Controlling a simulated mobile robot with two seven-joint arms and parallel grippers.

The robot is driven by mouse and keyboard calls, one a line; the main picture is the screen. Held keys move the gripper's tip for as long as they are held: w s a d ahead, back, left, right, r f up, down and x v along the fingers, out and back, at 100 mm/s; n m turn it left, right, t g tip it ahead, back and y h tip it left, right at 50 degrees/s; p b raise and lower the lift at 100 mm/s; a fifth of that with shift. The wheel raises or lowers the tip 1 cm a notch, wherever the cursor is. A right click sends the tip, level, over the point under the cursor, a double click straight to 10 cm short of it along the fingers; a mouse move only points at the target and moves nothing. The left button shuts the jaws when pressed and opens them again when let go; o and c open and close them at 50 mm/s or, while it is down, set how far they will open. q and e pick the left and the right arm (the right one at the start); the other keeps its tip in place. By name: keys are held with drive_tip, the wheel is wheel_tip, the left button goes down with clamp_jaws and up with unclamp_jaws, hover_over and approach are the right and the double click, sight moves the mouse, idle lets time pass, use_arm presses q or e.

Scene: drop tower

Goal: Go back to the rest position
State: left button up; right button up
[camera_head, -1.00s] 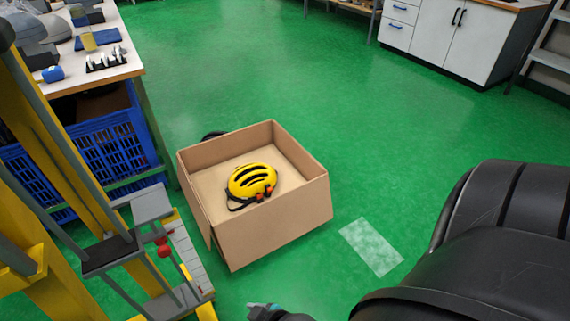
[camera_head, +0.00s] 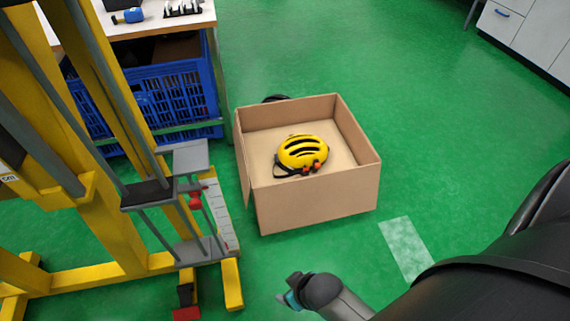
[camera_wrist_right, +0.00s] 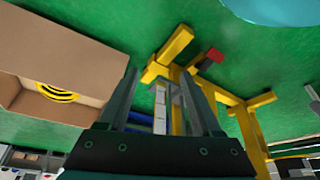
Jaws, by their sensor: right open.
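My right gripper (camera_head: 290,292) shows at the bottom of the head view, in front of the cardboard box and apart from it. In the right wrist view its two fingers (camera_wrist_right: 165,95) stand apart with nothing held between them. A yellow helmet (camera_head: 303,151) with black vents lies inside the open cardboard box (camera_head: 318,207) on the green floor. Part of the helmet (camera_wrist_right: 57,92) and the box (camera_wrist_right: 80,55) also show at the left of the right wrist view. My left gripper is not in view.
A yellow drop tower frame (camera_head: 110,215) with a grey platform (camera_head: 185,157) stands at the left. A workbench (camera_head: 185,27) with a blue crate (camera_head: 175,100) is behind it. A white cabinet (camera_head: 540,35) is at the far right.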

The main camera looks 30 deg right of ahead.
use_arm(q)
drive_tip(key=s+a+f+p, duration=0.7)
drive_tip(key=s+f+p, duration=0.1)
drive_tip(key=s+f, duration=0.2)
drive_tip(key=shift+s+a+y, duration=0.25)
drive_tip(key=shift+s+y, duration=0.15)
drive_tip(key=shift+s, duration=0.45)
use_arm(e)
drive_tip(key=s+d+f+g, duration=0.1)
drive_tip(key=s+d+f, duration=0.3)
drive_tip(key=s, duration=0.3)
drive_tip(key=s+d+f+g+h, duration=0.1)
drive_tip(key=s+d+f, duration=0.3)
drive_tip(key=s+d, duration=0.1)
drive_tip(key=shift+s+f+h, duration=0.25)
drive_tip(key=shift+s+h, duration=0.05)
drive_tip(key=shift+s, duration=0.6)
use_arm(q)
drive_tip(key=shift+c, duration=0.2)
use_arm(e)
drive_tip(key=shift+c, duration=0.2)
